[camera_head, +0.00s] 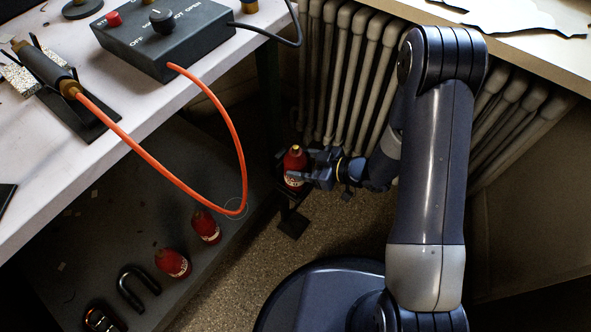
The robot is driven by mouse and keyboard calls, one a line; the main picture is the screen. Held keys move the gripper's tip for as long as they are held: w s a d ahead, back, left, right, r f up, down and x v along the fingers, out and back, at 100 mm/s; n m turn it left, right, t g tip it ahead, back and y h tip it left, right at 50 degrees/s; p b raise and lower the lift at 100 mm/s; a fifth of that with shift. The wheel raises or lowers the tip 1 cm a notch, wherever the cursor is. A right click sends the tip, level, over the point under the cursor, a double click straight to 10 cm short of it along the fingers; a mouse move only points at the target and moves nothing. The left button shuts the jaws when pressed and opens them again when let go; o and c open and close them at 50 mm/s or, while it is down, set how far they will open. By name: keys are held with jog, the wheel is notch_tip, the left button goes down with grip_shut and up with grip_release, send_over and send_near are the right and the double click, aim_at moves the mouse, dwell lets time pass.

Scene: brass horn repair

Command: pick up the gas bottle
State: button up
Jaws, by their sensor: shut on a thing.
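A red gas bottle (294,162) with a pale label and a yellowish top stands upright near the right end of the bench. My gripper (302,178) reaches it from the right and is shut on its body. The fingers hide part of its lower right side. Whether its base touches the dark support below is hard to tell. Two more red bottles are on the lower shelf, one at the front (173,263) and one farther back (206,227).
A white bench (40,195) fills the left, bearing a dark control box (165,35) and a torch (45,70). An orange hose (135,148) loops over its edge. A dark U-shaped piece (138,287) is on the lower shelf (75,270). A radiator (345,75) stands behind my gripper.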

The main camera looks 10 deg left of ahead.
jog(key=c, duration=1)
jog(key=shift+c, duration=0.3)
jog(key=shift+r, duration=0.15)
